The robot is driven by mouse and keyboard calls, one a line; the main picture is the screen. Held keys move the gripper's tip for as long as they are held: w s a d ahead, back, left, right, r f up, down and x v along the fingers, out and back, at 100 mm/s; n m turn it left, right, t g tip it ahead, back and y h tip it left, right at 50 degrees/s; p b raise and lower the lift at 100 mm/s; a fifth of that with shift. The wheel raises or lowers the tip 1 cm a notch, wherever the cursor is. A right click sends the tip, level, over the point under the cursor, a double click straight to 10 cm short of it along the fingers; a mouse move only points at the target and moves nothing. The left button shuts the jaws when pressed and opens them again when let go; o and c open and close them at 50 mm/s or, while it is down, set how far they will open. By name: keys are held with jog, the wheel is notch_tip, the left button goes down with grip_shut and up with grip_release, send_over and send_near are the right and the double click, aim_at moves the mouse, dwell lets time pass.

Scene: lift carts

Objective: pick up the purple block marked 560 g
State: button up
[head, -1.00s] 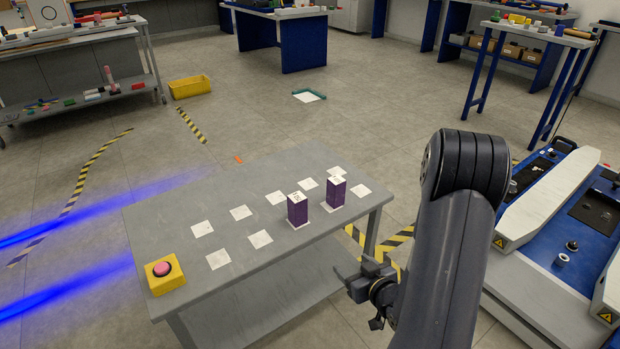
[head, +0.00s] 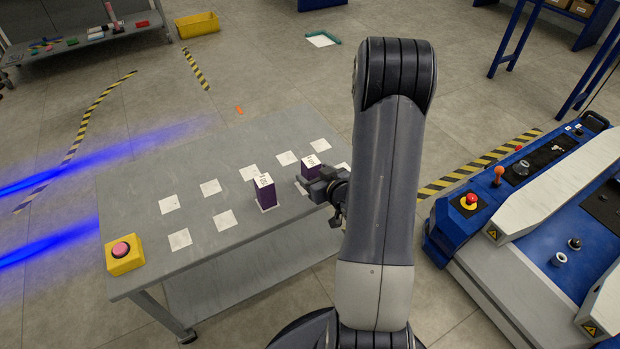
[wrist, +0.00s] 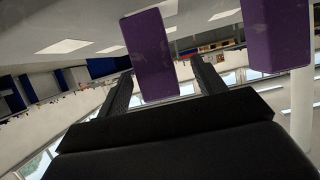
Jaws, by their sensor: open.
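Two purple blocks with white marked tops stand upright on the grey table. The left block (head: 265,194) is clear of my gripper; the right block (head: 311,168) is partly hidden behind it. I cannot read the weights, so I cannot tell which is 560 g. My gripper (head: 304,187) is open, low beside the right block. In the wrist view, which is upside down, a purple block (wrist: 148,50) shows in the gap between my open fingers (wrist: 163,70). Contact is not visible. The other block (wrist: 275,35) is at the upper right, outside the fingers.
White squares mark the table (head: 215,255), which has a yellow box with a red button (head: 123,252) at its front left corner. A blue and white lift cart (head: 540,210) stands to the right. A yellow bin (head: 197,25) lies on the floor behind.

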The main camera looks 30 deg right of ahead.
jog(key=shift+d+f+b+x, duration=0.1)
jog(key=shift+b+x, duration=0.1)
jog(key=shift+x, duration=1.2)
jog(key=shift+d+f+b+x, duration=0.1)
jog(key=shift+d+b+x, duration=0.05)
jog(key=shift+x, duration=1.25)
jog(key=shift+s, duration=0.1)
jog(key=shift+c, duration=0.2)
jog(key=shift+r, duration=0.1)
grip_shut()
